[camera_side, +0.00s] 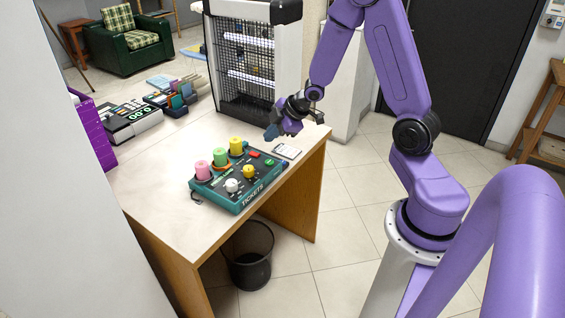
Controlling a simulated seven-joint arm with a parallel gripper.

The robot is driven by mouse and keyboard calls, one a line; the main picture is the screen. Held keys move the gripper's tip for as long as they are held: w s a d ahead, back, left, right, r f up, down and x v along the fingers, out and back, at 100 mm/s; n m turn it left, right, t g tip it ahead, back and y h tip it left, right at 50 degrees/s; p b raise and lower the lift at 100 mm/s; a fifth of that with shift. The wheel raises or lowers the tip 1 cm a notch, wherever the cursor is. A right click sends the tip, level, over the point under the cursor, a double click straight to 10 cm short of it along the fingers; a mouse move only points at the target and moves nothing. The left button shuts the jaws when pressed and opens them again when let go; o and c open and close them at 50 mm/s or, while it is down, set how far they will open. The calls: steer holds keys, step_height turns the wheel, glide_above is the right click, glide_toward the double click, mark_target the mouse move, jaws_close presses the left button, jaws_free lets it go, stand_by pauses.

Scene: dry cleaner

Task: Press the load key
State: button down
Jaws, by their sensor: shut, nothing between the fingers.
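A teal and dark ticket machine (240,202) marked "TICKETS" sits on the white table near its right edge. Its top bears a small red key (254,154), a green key (269,162), a white knob (233,185) and a yellow knob (249,171). Pink, green and yellow rolls stand along its back. Key labels are too small to read, so I cannot tell which is the load key. My gripper (270,136) is shut and empty, above the table behind the machine's right end, apart from the keys.
A tall mesh-fronted cabinet (245,60) stands behind my gripper. A dark register-like device (130,120) and several small items are at the back left. The table's front left is clear. A black bin (248,268) stands below.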

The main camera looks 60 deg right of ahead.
steer(key=t, duration=0.2)
glide_above(285, 163)
step_height(285, 163, down, 3)
steer(key=shift+d+r+y, duration=0.1)
steer(key=shift+r+y, duration=0.05)
steer(key=shift+y, duration=0.15)
steer(key=shift+f, duration=4.4)
steer(key=shift+f, duration=0.15)
steer(key=shift+f, duration=0.3)
steer(key=shift+f, duration=0.35)
steer(key=shift+r, duration=0.8)
